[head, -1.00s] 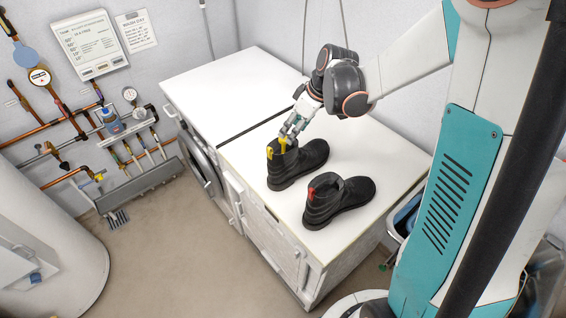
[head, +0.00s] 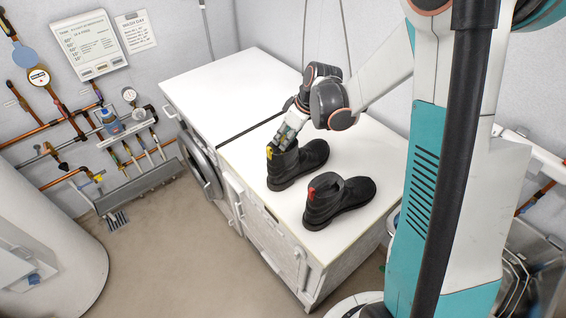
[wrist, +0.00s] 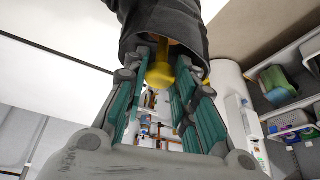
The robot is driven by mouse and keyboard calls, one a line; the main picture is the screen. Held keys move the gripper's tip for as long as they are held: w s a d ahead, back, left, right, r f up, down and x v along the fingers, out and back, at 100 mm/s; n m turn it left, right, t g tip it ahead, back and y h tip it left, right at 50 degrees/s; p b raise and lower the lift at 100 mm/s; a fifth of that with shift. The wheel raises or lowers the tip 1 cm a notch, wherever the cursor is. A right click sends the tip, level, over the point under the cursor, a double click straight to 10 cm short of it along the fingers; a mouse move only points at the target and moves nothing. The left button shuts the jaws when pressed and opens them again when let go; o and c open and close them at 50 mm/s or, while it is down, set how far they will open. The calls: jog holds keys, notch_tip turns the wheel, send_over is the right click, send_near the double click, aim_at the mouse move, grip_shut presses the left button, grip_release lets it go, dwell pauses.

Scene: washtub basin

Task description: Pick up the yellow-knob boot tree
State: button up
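A black boot (head: 300,164) with a yellow heel tab (head: 269,152) stands upright on the white worktop. The yellow-knob boot tree (wrist: 160,74) shows in the wrist view as a yellow knob at the boot's opening; the rest of it is inside the boot. In the head view my gripper covers the knob. My gripper (head: 284,138) is down at the boot's opening. In the wrist view its open fingers (wrist: 163,68) stand on either side of the knob, with small gaps visible.
A second black boot (head: 338,201) with a red tab stands nearer on the worktop (head: 240,87). The worktop's far left part is clear. Pipes and gauges line the left wall, and a white tank (head: 48,240) stands at lower left.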

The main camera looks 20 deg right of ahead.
jog(key=shift+r, duration=0.1)
grip_shut()
notch_tip(320, 180, up, 20)
jog(key=p, duration=0.2)
jog(key=shift+p, duration=0.4)
dwell(0.5)
